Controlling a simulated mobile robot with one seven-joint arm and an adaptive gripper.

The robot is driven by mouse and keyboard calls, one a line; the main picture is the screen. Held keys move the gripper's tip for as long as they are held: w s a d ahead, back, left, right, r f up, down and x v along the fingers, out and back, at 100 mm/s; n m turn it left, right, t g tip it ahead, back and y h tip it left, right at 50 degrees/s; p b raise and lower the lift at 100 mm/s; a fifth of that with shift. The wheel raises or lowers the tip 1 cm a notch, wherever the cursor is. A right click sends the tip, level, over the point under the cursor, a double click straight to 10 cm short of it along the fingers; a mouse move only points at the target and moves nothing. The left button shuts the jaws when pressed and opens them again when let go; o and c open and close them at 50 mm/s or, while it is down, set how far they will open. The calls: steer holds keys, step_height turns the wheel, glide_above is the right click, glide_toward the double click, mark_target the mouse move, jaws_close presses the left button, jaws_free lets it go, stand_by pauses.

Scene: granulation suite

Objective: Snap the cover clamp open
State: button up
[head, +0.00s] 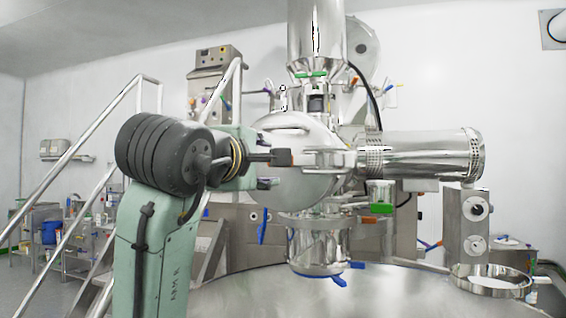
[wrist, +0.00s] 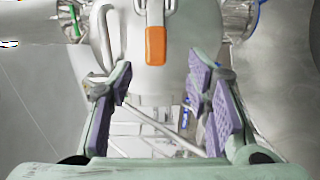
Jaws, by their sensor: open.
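The cover clamp shows in the wrist view as a metal bracket with an orange handle (wrist: 155,45) on the rounded steel cover (wrist: 180,65). The orange handle lies at the top middle, just above the gap between my fingertips. My gripper (wrist: 160,84) is open, with purple pads on both fingers and nothing between them. In the head view an orange piece (head: 283,158), apparently the same handle, sits close to the end of my gripper, in front of the steel vessel (head: 318,185). Whether the fingers touch the handle cannot be told.
A horizontal steel cylinder (head: 425,155) extends right from the vessel. A steel column (head: 318,40) stands above it and a blue-handled outlet (head: 318,250) below. Stair handrails (head: 105,115) rise at the left. A broad steel surface (head: 400,292) fills the front.

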steer(key=p+x, duration=0.2)
steer(key=x, duration=0.2)
steer(key=p+x, duration=0.2)
steer(key=x, duration=0.3)
steer(key=shift+w+r, duration=0.25)
steer(key=shift+w, duration=0.1)
steer(key=shift+c, duration=0.6)
jaws_close()
steer(key=shift+d, duration=0.1)
